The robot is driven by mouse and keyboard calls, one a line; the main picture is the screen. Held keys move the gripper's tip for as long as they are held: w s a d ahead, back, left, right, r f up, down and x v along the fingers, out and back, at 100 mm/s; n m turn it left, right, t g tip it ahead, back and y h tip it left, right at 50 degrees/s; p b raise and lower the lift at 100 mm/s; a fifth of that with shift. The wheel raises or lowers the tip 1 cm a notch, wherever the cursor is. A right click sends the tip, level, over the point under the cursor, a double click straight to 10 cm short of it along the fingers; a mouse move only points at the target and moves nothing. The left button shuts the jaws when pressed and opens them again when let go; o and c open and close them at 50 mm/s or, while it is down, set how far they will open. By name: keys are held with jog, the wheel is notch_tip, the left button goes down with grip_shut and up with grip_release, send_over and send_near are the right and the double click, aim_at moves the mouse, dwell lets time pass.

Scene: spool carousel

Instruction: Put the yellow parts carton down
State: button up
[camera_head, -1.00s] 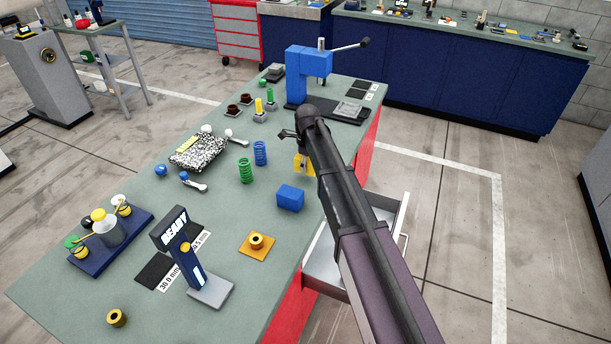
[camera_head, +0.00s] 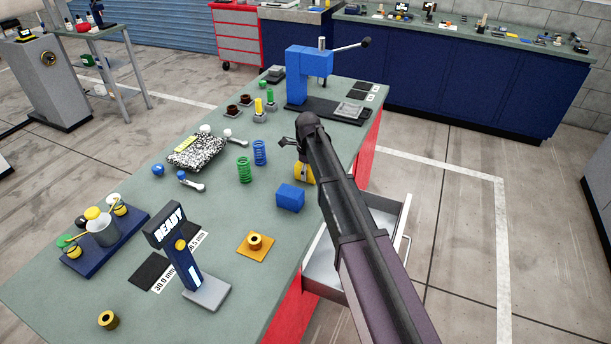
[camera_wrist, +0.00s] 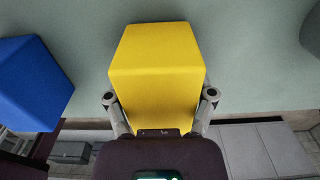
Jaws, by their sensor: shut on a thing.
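The yellow parts carton (camera_head: 303,173) is at the right edge of the green-topped bench, just behind the blue carton (camera_head: 291,196). It is partly hidden by my arm. In the wrist view the yellow carton (camera_wrist: 158,65) sits between the two fingers of my gripper (camera_wrist: 160,100), which is shut on it. In the head view my gripper (camera_head: 300,155) points down over the bench and is mostly covered by my own arm. I cannot tell whether the carton's underside touches the bench top. The blue carton (camera_wrist: 32,80) stands apart, to its left in the wrist view.
A blue press (camera_head: 308,72) stands behind. An open drawer (camera_head: 385,222) juts out below the bench's right side. An orange pad with a brass bushing (camera_head: 255,243) lies nearer.

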jog(key=shift+f, duration=0.1)
dwell(0.3)
jog(key=o, duration=1.2)
jog(key=shift+o, duration=0.2)
notch_tip(320, 180, up, 12)
jog(key=p, duration=1.2)
jog(key=shift+s, duration=0.1)
